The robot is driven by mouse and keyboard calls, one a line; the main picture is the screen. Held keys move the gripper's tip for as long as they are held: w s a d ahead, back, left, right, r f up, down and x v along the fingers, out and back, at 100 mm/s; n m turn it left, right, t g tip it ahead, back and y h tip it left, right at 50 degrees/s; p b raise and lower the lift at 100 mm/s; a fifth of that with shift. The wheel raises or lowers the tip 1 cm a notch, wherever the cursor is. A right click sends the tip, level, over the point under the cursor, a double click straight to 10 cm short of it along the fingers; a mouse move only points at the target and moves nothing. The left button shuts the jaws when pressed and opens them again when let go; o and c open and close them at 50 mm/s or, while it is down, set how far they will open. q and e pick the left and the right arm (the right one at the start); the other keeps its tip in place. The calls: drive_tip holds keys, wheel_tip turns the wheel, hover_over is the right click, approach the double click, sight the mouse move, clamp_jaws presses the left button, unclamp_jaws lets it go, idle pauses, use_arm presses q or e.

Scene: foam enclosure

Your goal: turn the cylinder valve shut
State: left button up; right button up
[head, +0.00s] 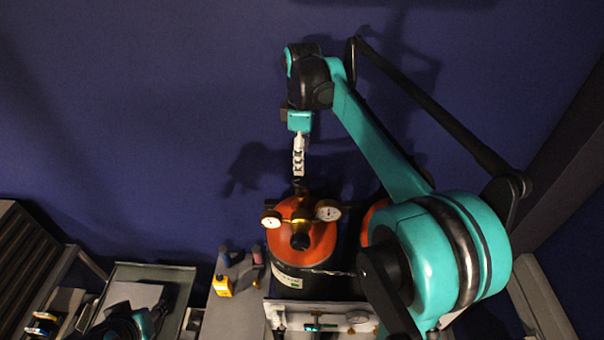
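The gas cylinder (318,240) has an orange shoulder and a dark body with a pale label. It stands upright, right of the picture's lower middle. A brass valve and regulator (298,212) sit on its top, with a round gauge at left (271,220) and another at right (327,211). My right arm comes in from the right. Its pale gripper (298,172) points down just above the valve top. The fingers show edge-on, so I cannot tell their opening or whether they touch the valve. The valve's handle is not clear. My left gripper is not seen.
A second orange-topped cylinder (371,216) stands at right, partly hidden behind my arm. A yellow object (222,286) and dark items lie on a grey surface left of the cylinder. A grey tray (165,274) is at lower left. A dark blue wall (130,120) lies behind.

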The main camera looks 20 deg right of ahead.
sight(303, 179)
drive_tip(key=shift+w+d+f+n, duration=0.1)
drive_tip(key=shift+w+d+n, duration=0.2)
drive_tip(key=shift+w, duration=0.1)
drive_tip(key=shift+f, duration=0.15)
wheel_tip(303, 179, down, 7)
drive_tip(key=shift+s+f+p, duration=0.1)
drive_tip(key=shift+f+p, duration=0.05)
drive_tip(key=shift+p, duration=0.55)
drive_tip(key=shift+a, duration=0.1)
drive_tip(key=shift+s, duration=0.1)
drive_tip(key=c, duration=1.2)
